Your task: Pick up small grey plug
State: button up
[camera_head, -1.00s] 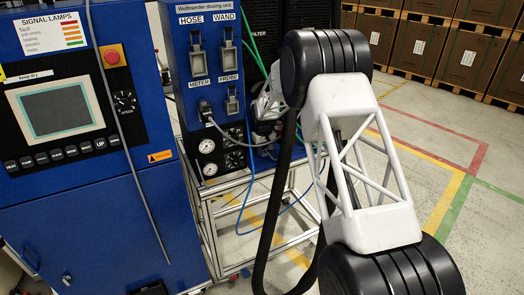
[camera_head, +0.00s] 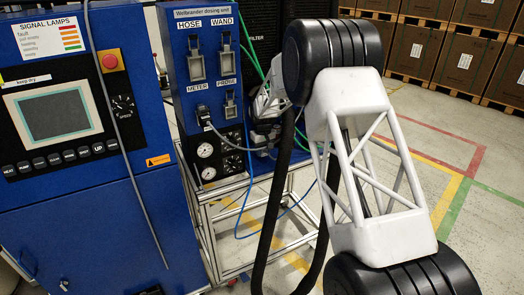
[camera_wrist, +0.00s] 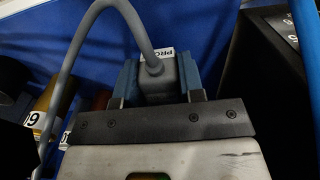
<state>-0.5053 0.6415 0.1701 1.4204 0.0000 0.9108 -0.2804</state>
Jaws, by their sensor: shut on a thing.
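In the wrist view, a small grey plug (camera_wrist: 160,82) with a thick grey cable sits between the two blue-grey fingers of my gripper (camera_wrist: 158,86). The fingers are shut on the plug's sides. The cable rises from the plug, arches left and runs down out of the picture. A white label with the letters "PRO" shows just behind the plug. In the head view my gripper is mostly hidden behind my arm, near the lower right of the blue dosing unit (camera_head: 177,63). I cannot tell whether the plug touches anything.
A grey connector (camera_head: 203,115) with a cable is at the METER socket. The PROBE socket (camera_head: 230,105) is beside it. Gauges (camera_head: 205,150) and a metal frame (camera_head: 235,213) lie below. A blue control cabinet (camera_head: 80,215) stands left. Blue and green hoses run close by.

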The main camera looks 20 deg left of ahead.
jog(key=s+d+r, duration=0.1)
jog(key=s+d, duration=0.5)
jog(key=s, duration=0.6)
jog(key=shift+d+r, duration=0.2)
jog(key=shift+d, duration=0.1)
jog(key=shift+s, duration=0.15)
dwell(0.4)
jog(key=d+f+m, duration=0.3)
jog(key=d+f, duration=0.7)
jog(key=d, duration=0.4)
jog(key=w+d+f+m, duration=0.1)
jog(key=d+f+m, duration=0.2)
jog(key=d+f, duration=0.7)
jog(key=d+f+m, duration=0.3)
jog(key=d+f, duration=0.7)
jog(key=d, duration=0.8)
jog(key=shift+w+f, duration=0.3)
jog(key=shift+w, duration=0.05)
